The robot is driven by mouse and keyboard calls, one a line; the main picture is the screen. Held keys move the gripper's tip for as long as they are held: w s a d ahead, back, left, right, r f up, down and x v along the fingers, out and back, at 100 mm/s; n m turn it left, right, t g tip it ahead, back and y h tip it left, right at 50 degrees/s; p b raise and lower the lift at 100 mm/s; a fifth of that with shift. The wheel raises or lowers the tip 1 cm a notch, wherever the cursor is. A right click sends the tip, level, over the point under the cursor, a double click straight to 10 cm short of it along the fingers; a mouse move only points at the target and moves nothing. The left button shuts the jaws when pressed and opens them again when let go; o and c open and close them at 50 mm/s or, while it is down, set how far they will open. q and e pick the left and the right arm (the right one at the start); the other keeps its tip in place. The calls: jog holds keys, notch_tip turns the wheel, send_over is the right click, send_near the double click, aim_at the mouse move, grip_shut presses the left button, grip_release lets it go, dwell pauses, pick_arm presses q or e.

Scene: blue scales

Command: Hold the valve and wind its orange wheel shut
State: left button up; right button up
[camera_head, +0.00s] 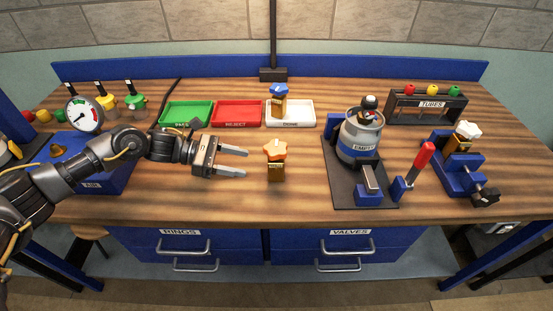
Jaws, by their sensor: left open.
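A brass valve (275,172) stands upright on the bench near the middle, with its orange wheel (274,150) on top. My left gripper (245,162) is open, its two fingers pointing right toward the valve. The fingertips are a short gap to the left of the valve, and nothing is between them. My right gripper is not in view. Whether the orange wheel is wound open or shut cannot be told from here.
Green (186,114), red (237,114) and white (300,113) trays stand behind; the white one holds a blue-wheeled valve (279,100). A grey cylinder (361,138) stands on a dark plate to the right, beside a red-handled clamp (419,166). A blue vise (462,172) holds a white-wheeled valve.

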aim_at(272, 168)
pick_arm(q)
jog(key=shift+d, duration=0.45)
jog(key=p+x, duration=0.2)
jog(key=x, duration=0.3)
jog(key=d+f+b, duration=0.1)
jog(key=d+b, duration=0.1)
jog(key=b, duration=0.1)
jog(key=shift+f, duration=0.2)
jog(key=shift+w+d+f+b, duration=0.1)
jog(key=shift+w+d+b, duration=0.05)
jog(key=shift+d+b, duration=0.45)
jog(key=shift+d, duration=0.2)
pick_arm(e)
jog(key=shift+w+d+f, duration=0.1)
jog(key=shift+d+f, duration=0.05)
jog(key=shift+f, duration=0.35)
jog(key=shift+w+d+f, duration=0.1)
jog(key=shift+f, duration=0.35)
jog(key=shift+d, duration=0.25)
